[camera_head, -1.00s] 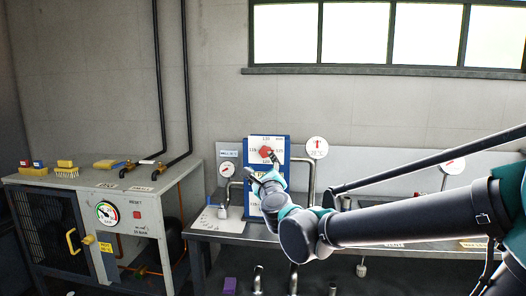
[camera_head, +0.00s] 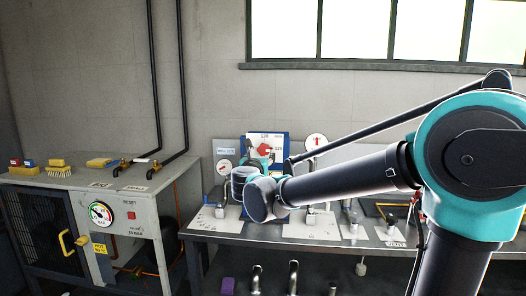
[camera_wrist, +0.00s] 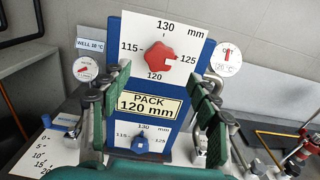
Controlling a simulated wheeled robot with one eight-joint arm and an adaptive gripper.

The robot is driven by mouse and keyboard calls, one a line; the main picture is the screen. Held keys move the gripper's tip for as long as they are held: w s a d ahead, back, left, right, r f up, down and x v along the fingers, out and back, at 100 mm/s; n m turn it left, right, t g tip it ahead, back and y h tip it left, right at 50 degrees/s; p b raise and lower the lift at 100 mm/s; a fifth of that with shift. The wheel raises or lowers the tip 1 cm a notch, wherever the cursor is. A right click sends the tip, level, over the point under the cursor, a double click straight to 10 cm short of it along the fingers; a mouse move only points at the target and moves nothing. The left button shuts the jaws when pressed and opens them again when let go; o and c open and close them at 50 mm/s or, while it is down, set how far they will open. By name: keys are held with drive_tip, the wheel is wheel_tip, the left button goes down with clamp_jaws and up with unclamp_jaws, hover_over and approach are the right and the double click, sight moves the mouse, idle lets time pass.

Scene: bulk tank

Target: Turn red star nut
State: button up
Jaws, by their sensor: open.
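The red star nut (camera_wrist: 160,57) sits on a white dial at the top of a blue panel (camera_wrist: 115,30). The dial reads 115, 120, 125 and 130 mm. A yellow label (camera_wrist: 149,104) below it reads PACK 120 mm. The nut also shows in the head view (camera_head: 264,149), just above my wrist. My gripper (camera_wrist: 161,72) is open and empty. In the wrist view its green-padded fingers stand to the left and right of the nut, apart from it. How far they are from the panel is hard to tell.
A blue knob (camera_wrist: 141,143) sits on a lower dial of the panel. Round gauges flank the panel, one at left (camera_wrist: 86,68) and one at right (camera_wrist: 227,57). A grey bench (camera_head: 225,238) runs below. A compressor cabinet (camera_head: 100,205) stands at the left.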

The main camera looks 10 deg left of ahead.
sight(263, 149)
drive_tip(key=w, duration=0.8)
drive_tip(key=shift+w+d, duration=0.15)
drive_tip(key=shift+w, duration=0.05)
drive_tip(key=shift+c, duration=0.5)
drive_tip(key=c, duration=1.1)
drive_tip(key=shift+o, duration=0.2)
